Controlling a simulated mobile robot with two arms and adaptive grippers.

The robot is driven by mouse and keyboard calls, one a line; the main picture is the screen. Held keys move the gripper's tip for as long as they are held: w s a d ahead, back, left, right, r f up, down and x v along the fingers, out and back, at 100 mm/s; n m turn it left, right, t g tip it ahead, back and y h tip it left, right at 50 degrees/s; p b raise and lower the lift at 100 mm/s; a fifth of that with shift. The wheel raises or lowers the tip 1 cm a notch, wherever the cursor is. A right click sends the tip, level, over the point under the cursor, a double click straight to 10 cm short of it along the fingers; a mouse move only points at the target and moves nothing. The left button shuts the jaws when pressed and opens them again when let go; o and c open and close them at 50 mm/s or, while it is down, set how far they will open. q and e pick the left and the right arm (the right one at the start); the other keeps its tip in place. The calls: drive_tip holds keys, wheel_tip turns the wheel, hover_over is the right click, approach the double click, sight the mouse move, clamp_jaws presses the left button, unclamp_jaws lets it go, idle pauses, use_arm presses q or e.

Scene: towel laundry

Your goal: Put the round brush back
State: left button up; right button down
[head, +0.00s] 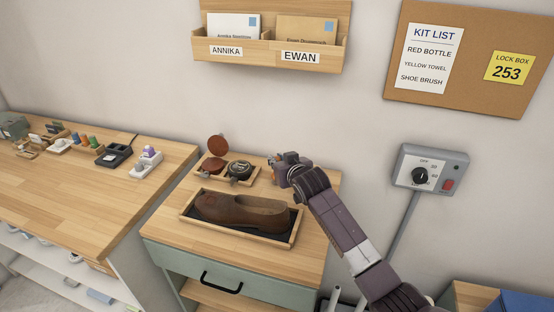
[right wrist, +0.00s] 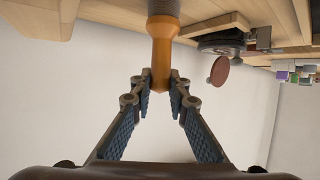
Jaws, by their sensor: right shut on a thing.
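My right gripper (head: 284,166) is above the back right part of the small wooden-topped cabinet (head: 170,232), behind the shoe tray. In the right wrist view, my right gripper (right wrist: 161,100) is shut on the end of an orange wooden handle, which I take to be the round brush (right wrist: 162,50). Its darker upper part runs out of the top of that view, and its bristles do not show clearly. In the head view I cannot make out the brush apart from the gripper. My left gripper is not in view.
A brown shoe (head: 240,211) lies in a wooden tray (head: 236,238) on the cabinet. Behind it are an open brown tin (head: 217,147) and a dark tin (head: 240,170) in wooden holders. A dial box (head: 431,170) hangs on the right wall. A longer bench (head: 70,195) stands left.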

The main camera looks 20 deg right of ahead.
drive_tip(key=c, duration=1.9)
unclamp_jaws()
drive_tip(key=b+v, duration=0.1)
drive_tip(key=v, duration=1.1)
